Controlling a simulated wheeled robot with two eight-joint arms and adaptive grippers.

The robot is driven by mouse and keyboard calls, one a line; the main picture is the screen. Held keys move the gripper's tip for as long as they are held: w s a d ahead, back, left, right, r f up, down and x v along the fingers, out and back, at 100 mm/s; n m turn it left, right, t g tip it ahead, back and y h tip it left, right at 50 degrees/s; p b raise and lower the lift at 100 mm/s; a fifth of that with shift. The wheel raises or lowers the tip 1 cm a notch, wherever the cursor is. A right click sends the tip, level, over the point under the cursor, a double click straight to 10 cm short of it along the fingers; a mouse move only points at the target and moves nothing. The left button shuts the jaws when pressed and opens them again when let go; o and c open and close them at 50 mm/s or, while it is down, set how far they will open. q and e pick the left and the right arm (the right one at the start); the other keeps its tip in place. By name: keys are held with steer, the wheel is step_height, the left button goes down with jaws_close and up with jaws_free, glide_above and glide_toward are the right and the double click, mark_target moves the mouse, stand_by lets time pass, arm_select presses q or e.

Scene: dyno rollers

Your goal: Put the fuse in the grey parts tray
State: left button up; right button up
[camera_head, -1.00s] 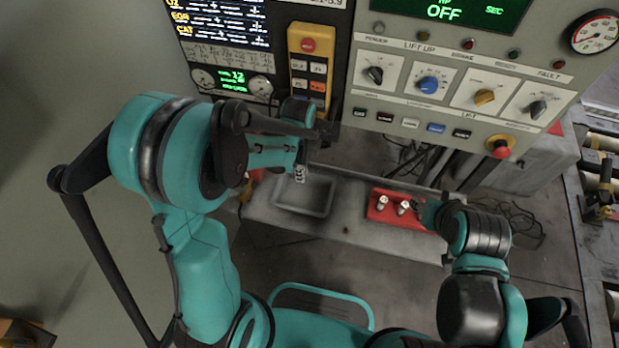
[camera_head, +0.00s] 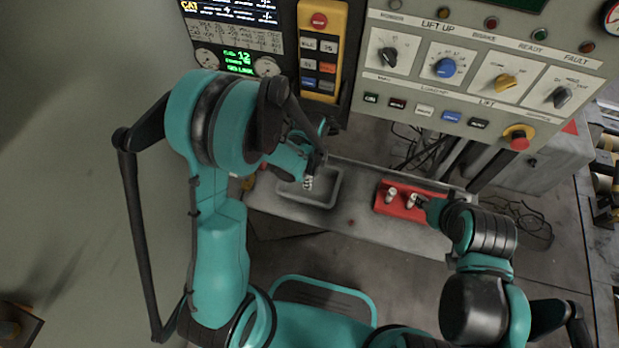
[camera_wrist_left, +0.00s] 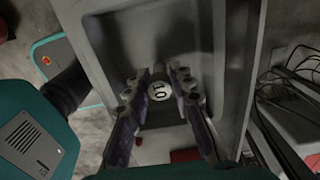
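The grey parts tray (camera_head: 336,190) lies on the bench, left of the red block. It also fills much of the left wrist view (camera_wrist_left: 232,75). My left gripper (camera_head: 309,178) is over the tray and points down. In the left wrist view its two fingers (camera_wrist_left: 160,86) close on the sides of the fuse (camera_wrist_left: 160,92), whose pale round end reads 10. The fuse appears above the tray floor; the exact height is hard to tell. My right gripper (camera_head: 425,203) is beside the red block, and its fingers are too small and hidden to read.
The red block (camera_head: 398,212) carries two small pale pieces (camera_head: 391,193). The control panel (camera_head: 450,110) with knobs and a red stop button (camera_head: 519,138) stands behind and above the bench (camera_head: 350,220). Cables hang behind the bench. Bare bench lies between tray and block.

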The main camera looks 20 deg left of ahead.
arm_select(q)
steer(key=shift+o, duration=0.6)
steer(key=shift+r, duration=0.1)
step_height(320, 180, up, 12)
steer(key=p, duration=0.5)
steer(key=s+a+r+n+t, duration=0.2)
steer(key=s+r+n, duration=0.3)
steer(key=n, duration=0.4)
steer(key=s+a+r+n+t, duration=0.2)
steer(key=s+r+n+t, duration=0.3)
steer(key=r+n, duration=0.3)
steer(key=shift+s+a+r+n, duration=0.15)
steer(key=shift+s+a+n, duration=0.2)
steer(key=shift+n, duration=0.35)
